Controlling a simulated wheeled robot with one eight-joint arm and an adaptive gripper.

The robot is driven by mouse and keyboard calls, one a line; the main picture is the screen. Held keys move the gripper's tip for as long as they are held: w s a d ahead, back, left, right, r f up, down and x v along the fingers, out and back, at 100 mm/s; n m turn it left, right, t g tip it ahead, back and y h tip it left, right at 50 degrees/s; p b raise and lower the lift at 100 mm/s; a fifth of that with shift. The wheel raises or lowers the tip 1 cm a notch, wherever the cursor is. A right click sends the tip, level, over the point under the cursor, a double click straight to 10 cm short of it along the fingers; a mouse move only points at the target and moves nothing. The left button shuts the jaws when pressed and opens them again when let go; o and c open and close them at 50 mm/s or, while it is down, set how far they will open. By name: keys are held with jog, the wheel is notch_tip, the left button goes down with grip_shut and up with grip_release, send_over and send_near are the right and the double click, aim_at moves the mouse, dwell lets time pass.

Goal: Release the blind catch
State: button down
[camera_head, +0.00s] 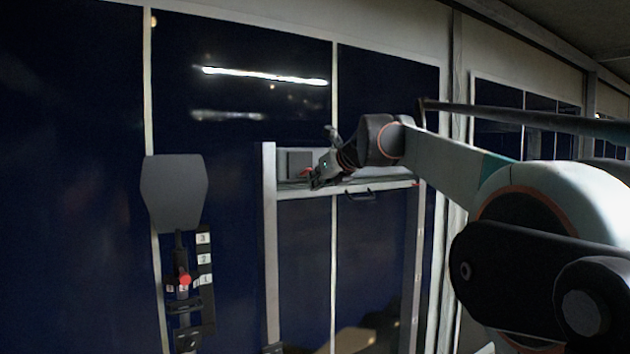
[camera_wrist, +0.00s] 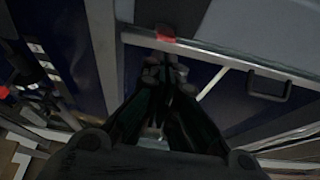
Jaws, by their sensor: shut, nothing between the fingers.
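The blind's pale bottom bar (camera_head: 345,187) runs between two upright rails, with a dark pull handle (camera_head: 360,194) under it. A dark square catch housing (camera_head: 299,162) sits at the bar's left end, with a small red tab (camera_head: 305,173) at its lower edge. The red tab (camera_wrist: 166,40) shows in the wrist view just beyond my fingertips. My gripper (camera_head: 316,180) is shut and empty, close to the tab; I cannot tell whether it touches. In the wrist view my gripper (camera_wrist: 165,70) points at the bar, left of the handle (camera_wrist: 270,86).
A lever post with a red knob (camera_head: 185,280) and a numbered strip (camera_head: 204,258) stands to the left, under a dark grey panel (camera_head: 174,193). The left upright rail (camera_head: 270,250) is close to my gripper. Dark window panes lie behind.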

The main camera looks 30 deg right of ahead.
jog(key=r+b+v, duration=0.1)
jog(key=b+v, duration=0.1)
jog(key=v, duration=0.7)
dwell(0.4)
